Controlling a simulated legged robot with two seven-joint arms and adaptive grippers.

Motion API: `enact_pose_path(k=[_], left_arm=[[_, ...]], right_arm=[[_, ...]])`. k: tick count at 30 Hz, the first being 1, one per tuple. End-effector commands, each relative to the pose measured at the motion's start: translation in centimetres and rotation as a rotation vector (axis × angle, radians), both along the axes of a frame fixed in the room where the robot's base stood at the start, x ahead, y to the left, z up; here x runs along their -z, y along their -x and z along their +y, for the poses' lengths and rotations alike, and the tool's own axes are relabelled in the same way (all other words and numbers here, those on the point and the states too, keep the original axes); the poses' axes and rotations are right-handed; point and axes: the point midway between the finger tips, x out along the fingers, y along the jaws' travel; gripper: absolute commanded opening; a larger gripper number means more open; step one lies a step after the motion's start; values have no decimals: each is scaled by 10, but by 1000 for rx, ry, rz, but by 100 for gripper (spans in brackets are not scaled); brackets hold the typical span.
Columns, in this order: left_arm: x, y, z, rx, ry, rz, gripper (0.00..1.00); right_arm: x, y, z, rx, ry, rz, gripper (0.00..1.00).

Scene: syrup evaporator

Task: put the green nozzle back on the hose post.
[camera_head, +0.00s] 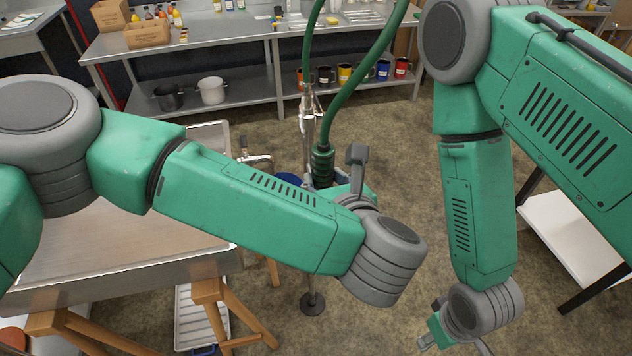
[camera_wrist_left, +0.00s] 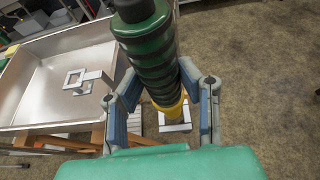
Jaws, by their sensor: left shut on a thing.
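The green nozzle (camera_head: 322,163) is a dark green ribbed grip hanging on a green hose (camera_head: 358,88). In the left wrist view the nozzle (camera_wrist_left: 150,45) ends in a yellow tip, between the fingers of my left gripper (camera_wrist_left: 160,82), which is shut on it. In the head view that gripper is mostly hidden behind its own wrist. The silvery hose post (camera_head: 309,125) stands just left of the nozzle, with a round dark base (camera_head: 312,303) on the floor; whether they touch is unclear. My right gripper (camera_head: 430,338) is low, partly seen; its jaws are unclear.
A wide metal pan (camera_head: 105,268) on wooden legs stands at the left, with a tap at its far right edge. A steel bench (camera_head: 190,40) with pots and several mugs on its shelf is behind. A white-shelved table (camera_head: 565,235) is at the right.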

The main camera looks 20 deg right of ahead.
Motion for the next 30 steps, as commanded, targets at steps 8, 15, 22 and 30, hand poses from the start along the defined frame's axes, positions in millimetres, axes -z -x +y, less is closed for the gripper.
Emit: enact_pose_path(k=[8,15,22,30], left_arm=[[-1,0,0,0,1,-2,0],[4,-1,0,-1,1,-1,0],[11,-1,1,-1,1,-2,0],[15,-1,1,-1,0,-3,0]], right_arm=[[0,0,0,0,0,0,34],[3,0,0,0,0,0,34],[7,0,0,0,0,0,34],[10,0,0,0,0,0,34]])
